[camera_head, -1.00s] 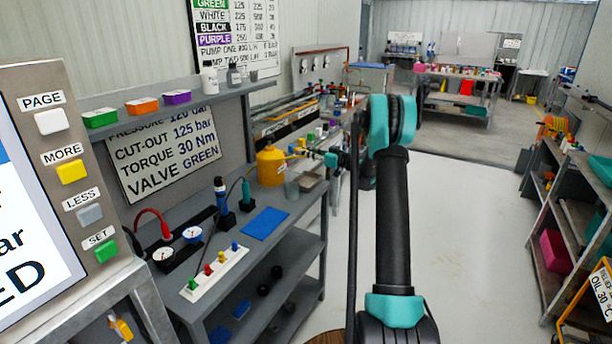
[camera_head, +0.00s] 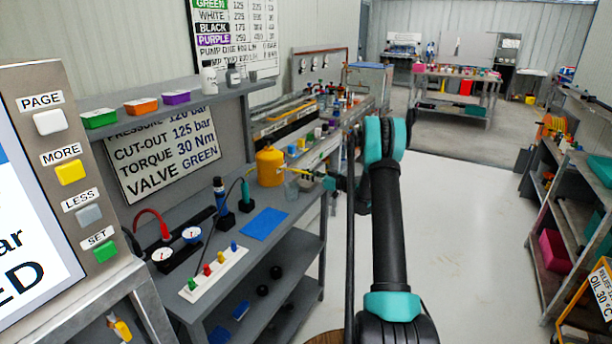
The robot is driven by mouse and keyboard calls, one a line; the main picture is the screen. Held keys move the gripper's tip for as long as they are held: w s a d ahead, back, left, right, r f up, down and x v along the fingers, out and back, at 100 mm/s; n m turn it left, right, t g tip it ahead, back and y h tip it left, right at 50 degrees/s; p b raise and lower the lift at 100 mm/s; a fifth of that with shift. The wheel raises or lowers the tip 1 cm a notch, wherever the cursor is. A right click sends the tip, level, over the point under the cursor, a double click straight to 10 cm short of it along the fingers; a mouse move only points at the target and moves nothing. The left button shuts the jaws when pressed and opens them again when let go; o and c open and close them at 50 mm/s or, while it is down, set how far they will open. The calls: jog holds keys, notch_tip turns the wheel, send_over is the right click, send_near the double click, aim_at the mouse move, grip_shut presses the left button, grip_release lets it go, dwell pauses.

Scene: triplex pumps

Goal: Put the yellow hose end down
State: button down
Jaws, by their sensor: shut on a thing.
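My gripper (camera_head: 325,180) is over the far end of the grey bench, to the right of the yellow can. It is small in the view and is shut on the yellow hose end (camera_head: 311,174), a thin yellow piece pointing left toward the can. The fingertips and the rest of the hose are hard to make out. I cannot tell whether the hose end touches the bench or a clear container (camera_head: 291,186) close by.
The yellow can (camera_head: 270,166) stands on the grey bench (camera_head: 283,213). A blue mat (camera_head: 263,223) lies nearer, with a white strip of coloured valves (camera_head: 214,271) and gauges (camera_head: 192,235) to its left. The floor (camera_head: 460,230) to the right is clear.

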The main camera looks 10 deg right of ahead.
jog(key=shift+f, duration=0.6)
jog(key=c, duration=1.4)
grip_release()
jog(key=shift+c, duration=0.2)
